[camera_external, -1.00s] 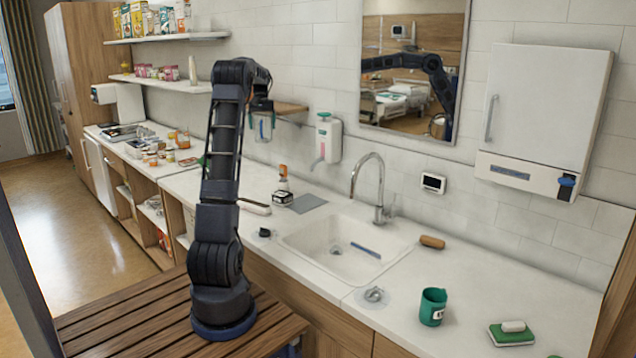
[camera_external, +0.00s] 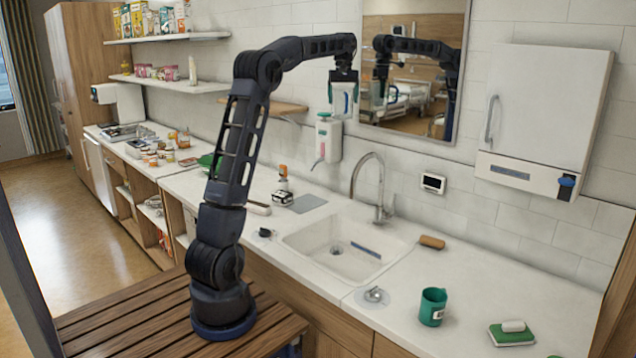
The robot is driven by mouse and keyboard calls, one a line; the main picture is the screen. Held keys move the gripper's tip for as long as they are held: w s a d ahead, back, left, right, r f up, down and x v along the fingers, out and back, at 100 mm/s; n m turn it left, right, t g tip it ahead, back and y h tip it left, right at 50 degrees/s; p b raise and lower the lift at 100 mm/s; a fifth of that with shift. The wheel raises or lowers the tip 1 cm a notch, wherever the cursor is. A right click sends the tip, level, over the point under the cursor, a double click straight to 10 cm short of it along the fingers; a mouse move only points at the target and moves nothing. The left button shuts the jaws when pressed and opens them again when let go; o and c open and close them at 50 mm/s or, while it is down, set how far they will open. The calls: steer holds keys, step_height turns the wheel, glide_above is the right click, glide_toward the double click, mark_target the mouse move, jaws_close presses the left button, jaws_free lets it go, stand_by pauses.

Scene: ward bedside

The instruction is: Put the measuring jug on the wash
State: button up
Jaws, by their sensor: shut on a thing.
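My gripper (camera_external: 343,86) is shut on the measuring jug (camera_external: 343,103), a small clear vessel with a greenish tint. It holds the jug high in the air, near the tiled wall and just above and to the right of the soap dispenser (camera_external: 327,138). The jug looks roughly upright; its far side and the exact finger contact are too small to tell. The white sink (camera_external: 318,247) is set in the counter, lower down in the picture, with a blue strip-like item (camera_external: 365,249) in it.
A curved tap (camera_external: 381,190) stands behind the sink. The mirror (camera_external: 455,60) is just right of the jug. A green mug (camera_external: 432,307), a brown brush-like item (camera_external: 432,242) and a green sponge (camera_external: 511,334) lie on the right counter (camera_external: 470,285). A wooden shelf (camera_external: 270,107) is on the wall.

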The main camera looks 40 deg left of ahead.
steer(key=d+f+n, duration=0.1)
steer(key=d+f, duration=0.2)
steer(key=d, duration=0.8)
steer(key=d+f+n, duration=0.1)
steer(key=d+f, duration=0.2)
steer(key=d, duration=0.8)
steer(key=d+f+n, duration=0.1)
steer(key=d+f, duration=0.3)
steer(key=d, duration=0.6)
steer(key=s+d+f+n, duration=0.1)
steer(key=s+d+f, duration=0.35)
steer(key=d, duration=0.55)
steer(key=s+d+f+n, duration=0.1)
steer(key=s+d+f, duration=0.2)
steer(key=s+d, duration=0.45)
steer(key=s+d+f+n, duration=0.1)
steer(key=s+d+f, duration=0.25)
steer(key=d, duration=0.75)
step_height(320, 180, down, 20)
steer(key=shift+d+f, duration=0.15)
steer(key=o, duration=0.6)
steer(key=shift+f, duration=0.15)
steer(key=shift+o, duration=1.3)
